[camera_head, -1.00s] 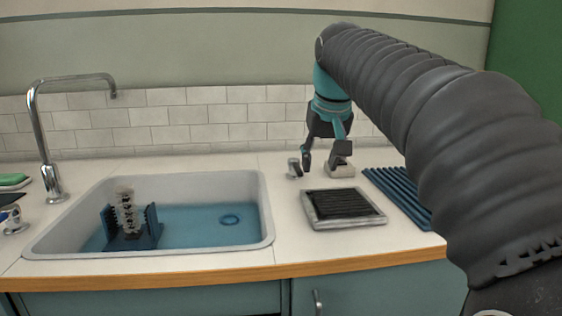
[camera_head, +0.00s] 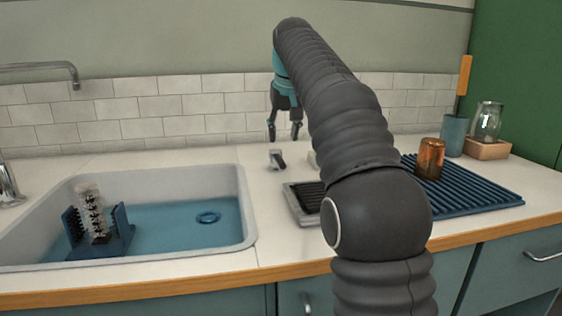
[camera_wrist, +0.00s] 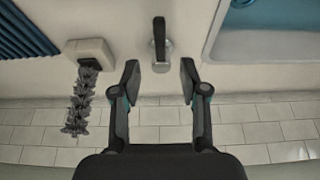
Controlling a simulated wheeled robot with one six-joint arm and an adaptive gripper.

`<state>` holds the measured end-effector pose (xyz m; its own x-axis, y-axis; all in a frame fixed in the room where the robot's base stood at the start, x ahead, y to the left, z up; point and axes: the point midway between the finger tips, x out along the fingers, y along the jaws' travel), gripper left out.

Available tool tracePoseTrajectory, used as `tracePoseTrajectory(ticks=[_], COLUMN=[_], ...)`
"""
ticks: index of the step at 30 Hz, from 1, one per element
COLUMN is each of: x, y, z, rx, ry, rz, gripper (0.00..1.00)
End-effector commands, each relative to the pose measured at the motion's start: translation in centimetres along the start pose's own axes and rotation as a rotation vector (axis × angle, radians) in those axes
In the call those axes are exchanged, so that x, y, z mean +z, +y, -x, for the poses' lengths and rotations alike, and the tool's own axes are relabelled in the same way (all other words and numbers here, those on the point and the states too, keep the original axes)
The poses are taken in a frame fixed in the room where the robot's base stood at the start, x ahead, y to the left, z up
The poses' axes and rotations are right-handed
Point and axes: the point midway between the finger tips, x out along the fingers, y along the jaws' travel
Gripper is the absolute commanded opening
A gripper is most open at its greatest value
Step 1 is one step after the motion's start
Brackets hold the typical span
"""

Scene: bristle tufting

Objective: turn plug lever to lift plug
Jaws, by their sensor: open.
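The plug (camera_head: 208,217) is a dark blue disc under the water at the sink's bottom. Part of the drain shows at the wrist view's top edge (camera_wrist: 241,4).
The sink (camera_head: 245,185) holds blue water and a blue rack (camera_head: 118,235) with a clear bristled piece. A dark-topped tray (camera_head: 300,205) and ribbed blue mat (camera_head: 480,190) lie right. An amber glass (camera_head: 430,158) stands on the mat. A block (camera_wrist: 88,50) with a bristly strip is beside the lever.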

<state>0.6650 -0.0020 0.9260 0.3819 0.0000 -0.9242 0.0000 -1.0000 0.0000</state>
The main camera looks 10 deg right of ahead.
Motion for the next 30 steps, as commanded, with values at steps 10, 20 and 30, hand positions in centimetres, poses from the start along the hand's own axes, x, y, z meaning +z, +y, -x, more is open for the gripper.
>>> tracePoseTrajectory(ticks=[10, 20, 30], x=[0.1, 0.0, 0.0], y=[0.0, 0.0, 0.0], z=[-6.2, -8.2, -8.2], rx=[0.000, 0.000, 0.000], ry=[0.000, 0.001, 0.001], rz=[0.000, 0.000, 0.000], gripper=[0.44, 0.44, 0.16])
